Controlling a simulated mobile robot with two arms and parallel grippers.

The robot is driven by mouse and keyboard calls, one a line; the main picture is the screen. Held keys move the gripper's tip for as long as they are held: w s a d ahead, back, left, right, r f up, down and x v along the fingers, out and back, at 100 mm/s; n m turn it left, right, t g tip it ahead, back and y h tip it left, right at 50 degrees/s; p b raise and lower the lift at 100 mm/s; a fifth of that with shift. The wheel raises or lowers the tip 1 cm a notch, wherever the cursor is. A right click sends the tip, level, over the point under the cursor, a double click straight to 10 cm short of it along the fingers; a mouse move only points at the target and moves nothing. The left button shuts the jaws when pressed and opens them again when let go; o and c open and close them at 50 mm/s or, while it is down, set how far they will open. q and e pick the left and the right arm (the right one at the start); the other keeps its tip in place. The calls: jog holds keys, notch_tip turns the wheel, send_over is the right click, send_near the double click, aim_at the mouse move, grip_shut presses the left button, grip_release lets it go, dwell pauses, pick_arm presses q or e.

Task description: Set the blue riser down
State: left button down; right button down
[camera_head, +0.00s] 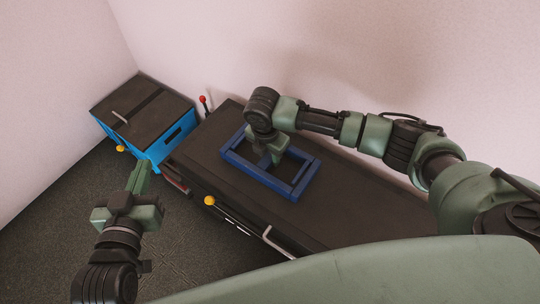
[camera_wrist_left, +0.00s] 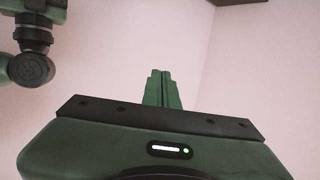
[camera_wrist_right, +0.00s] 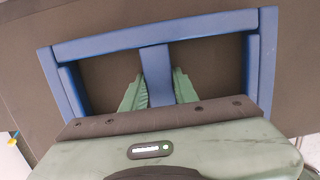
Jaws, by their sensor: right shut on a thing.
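The blue riser (camera_head: 257,176) is an open rectangular frame with a middle bar, over the dark top of a long bench (camera_head: 350,205). It looks level and lies on or very close to that top; I cannot tell whether it touches. My right gripper (camera_head: 268,159) reaches down into the frame. In the right wrist view its two fingers (camera_wrist_right: 158,88) are shut on the middle bar of the blue riser (camera_wrist_right: 155,65). My left gripper (camera_head: 139,172) is off the bench over the floor at the left. In the left wrist view its fingers (camera_wrist_left: 162,88) are together and empty.
A blue box (camera_head: 178,137) with a dark top stands beyond the bench's left end. A red-knobbed lever (camera_head: 203,100) rises near the wall. A yellow knob (camera_head: 209,201) and a pale handle (camera_head: 275,244) stick out at the bench's front. The bench top is clear right of the riser.

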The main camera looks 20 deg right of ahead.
jog(key=c, duration=1.1)
grip_release()
jog(key=shift+f, duration=0.1)
